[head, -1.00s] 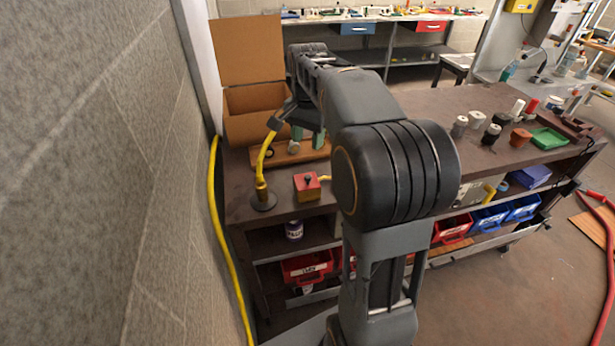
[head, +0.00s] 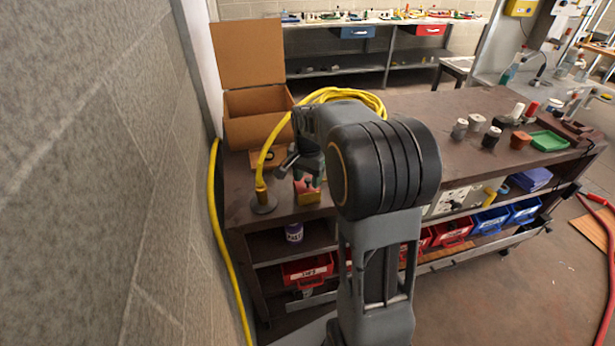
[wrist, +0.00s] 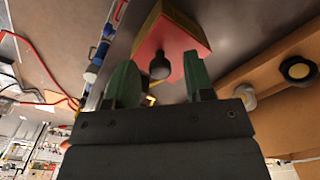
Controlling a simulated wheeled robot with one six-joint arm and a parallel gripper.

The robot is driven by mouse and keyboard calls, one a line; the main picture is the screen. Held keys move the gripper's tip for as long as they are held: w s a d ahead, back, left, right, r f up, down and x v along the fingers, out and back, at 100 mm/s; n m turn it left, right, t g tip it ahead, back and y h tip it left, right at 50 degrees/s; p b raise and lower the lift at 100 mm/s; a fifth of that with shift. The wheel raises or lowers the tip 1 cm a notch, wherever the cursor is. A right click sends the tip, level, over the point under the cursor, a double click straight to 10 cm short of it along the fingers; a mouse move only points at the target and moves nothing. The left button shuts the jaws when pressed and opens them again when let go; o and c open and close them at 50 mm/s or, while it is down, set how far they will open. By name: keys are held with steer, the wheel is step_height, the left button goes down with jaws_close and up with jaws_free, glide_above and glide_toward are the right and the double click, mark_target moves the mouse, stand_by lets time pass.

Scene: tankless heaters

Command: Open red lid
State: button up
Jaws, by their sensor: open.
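A small box with a red lid (wrist: 178,42) and yellow sides (head: 308,198) stands near the front left edge of the dark workbench. A black knob (wrist: 160,66) sticks up from the lid. The lid lies closed on the box. My gripper (head: 308,166) is just above the box in the head view and hides part of the lid. In the wrist view its two green fingers (wrist: 160,74) are open, one on each side of the knob. I cannot tell whether either finger touches it.
An open cardboard box (head: 255,130) stands at the back left of the bench (head: 440,112). A yellow hose (head: 264,160) rises from a round base beside the red-lidded box. A wooden board (wrist: 275,72) with round knobs lies nearby. A block wall closes off the left side.

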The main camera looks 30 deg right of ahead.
jaws_close()
stand_by(0.4)
steer(key=shift+r+p, duration=0.2)
steer(key=shift+p, duration=0.1)
